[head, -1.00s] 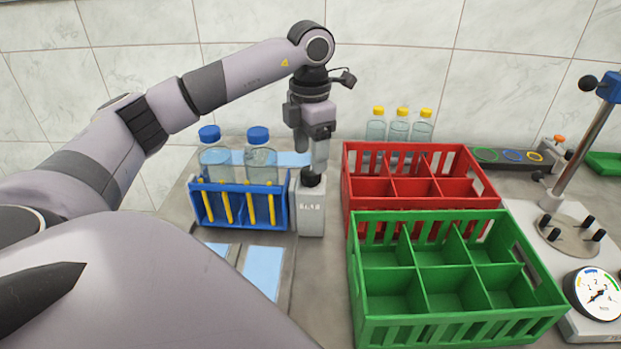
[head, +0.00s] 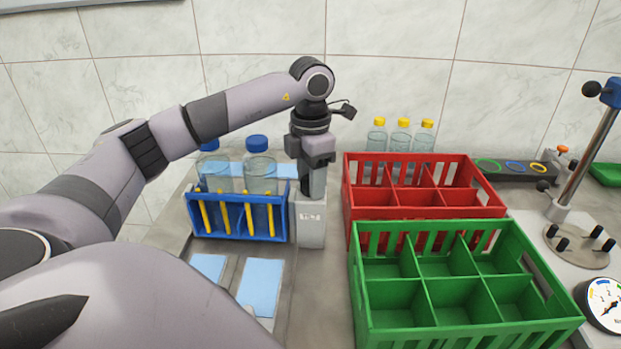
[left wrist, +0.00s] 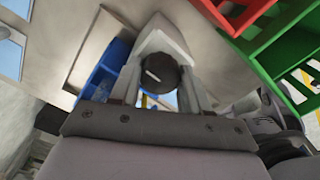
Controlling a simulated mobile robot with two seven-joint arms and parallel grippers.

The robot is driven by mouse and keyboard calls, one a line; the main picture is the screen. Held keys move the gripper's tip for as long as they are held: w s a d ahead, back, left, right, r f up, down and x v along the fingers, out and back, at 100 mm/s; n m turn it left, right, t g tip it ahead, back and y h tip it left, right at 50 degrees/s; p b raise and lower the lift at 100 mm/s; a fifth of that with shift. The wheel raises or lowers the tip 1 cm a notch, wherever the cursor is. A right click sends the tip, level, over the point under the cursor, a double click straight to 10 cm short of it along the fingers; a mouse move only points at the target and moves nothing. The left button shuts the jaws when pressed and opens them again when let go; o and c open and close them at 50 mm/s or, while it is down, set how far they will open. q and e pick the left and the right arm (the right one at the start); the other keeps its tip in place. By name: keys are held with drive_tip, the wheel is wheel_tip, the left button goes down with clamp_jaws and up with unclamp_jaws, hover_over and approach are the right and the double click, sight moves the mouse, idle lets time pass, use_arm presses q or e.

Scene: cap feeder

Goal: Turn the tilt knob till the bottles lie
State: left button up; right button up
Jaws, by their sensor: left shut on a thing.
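Two clear bottles with blue caps (head: 257,143) stand close to upright in a blue rack (head: 237,236) with yellow bars. The left bottle's cap is partly hidden by my arm. A grey box (head: 311,231) stands just right of the rack. Its black tilt knob (left wrist: 160,72), with a white mark, shows in the left wrist view between my fingers. My left gripper (head: 312,186) points down over the box and is shut on the knob. It also shows in the left wrist view (left wrist: 159,86). My fingers hide the knob in the head view. My right gripper is not in view.
A red crate (head: 348,205) and a green crate (head: 470,334), both with empty compartments, stand right of the box. Several yellow-capped bottles (head: 400,138) stand behind the red crate. A post stand with a dial (head: 604,305) is at far right.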

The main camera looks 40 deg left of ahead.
use_arm(q)
drive_tip(key=m, duration=0.4)
drive_tip(key=shift+p, duration=0.4)
drive_tip(key=m, duration=0.5)
drive_tip(key=shift+p, duration=0.3)
drive_tip(key=o, duration=1)
